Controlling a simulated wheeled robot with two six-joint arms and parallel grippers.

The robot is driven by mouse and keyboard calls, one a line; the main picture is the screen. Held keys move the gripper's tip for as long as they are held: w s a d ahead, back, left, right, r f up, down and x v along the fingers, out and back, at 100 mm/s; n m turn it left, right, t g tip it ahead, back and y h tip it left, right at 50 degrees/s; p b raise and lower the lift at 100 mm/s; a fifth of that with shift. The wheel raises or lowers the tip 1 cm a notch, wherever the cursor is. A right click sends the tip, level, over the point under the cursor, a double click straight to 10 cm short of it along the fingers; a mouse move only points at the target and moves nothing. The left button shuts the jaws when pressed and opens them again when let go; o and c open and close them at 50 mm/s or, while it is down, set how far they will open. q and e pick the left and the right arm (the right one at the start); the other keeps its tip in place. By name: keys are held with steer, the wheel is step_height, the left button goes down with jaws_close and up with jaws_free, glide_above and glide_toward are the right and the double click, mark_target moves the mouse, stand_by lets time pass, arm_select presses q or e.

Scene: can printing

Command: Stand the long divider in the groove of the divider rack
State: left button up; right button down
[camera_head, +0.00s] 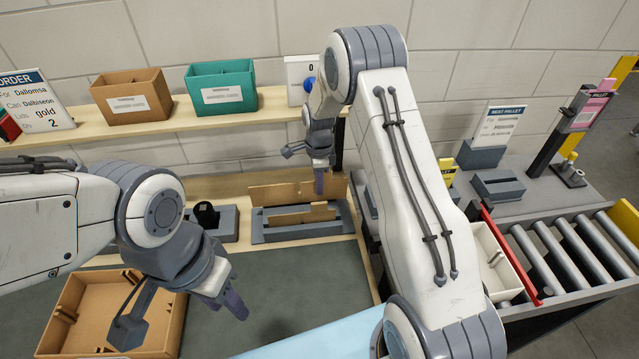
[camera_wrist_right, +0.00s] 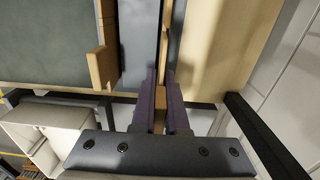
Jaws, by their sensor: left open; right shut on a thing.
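The divider rack (camera_head: 300,236) is a grey frame on the wooden bench behind the mat; its grey surface (camera_wrist_right: 138,35) also shows in the right wrist view. The long divider (camera_head: 275,193) is a thin brown board on edge along the rack's rear side. My right gripper (camera_head: 319,188) is shut on it, and in the wrist view the board (camera_wrist_right: 166,45) runs between the fingers (camera_wrist_right: 160,105). I cannot tell whether its lower edge sits in the groove. A shorter notched divider (camera_head: 290,218) stands in front of it. My left gripper (camera_head: 228,300) is open and empty above the mat.
An open cardboard box (camera_head: 73,315) lies front left, close to my left arm. A grey holder with a black piece (camera_head: 207,214) sits left of the rack. A shelf (camera_head: 180,118) with bins runs above. A roller conveyor (camera_head: 560,255) is at right.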

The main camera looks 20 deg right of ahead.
steer(key=shift+f+b, duration=1.3)
steer(key=shift+f, duration=0.8)
steer(key=c, duration=0.9)
jaws_free()
steer(key=shift+o, duration=0.2)
steer(key=shift+r, duration=0.1)
step_height(320, 180, up, 9)
steer(key=b, duration=0.2)
steer(key=shift+b, duration=0.35)
steer(key=shift+r, duration=0.7)
steer(key=shift+a, duration=0.1)
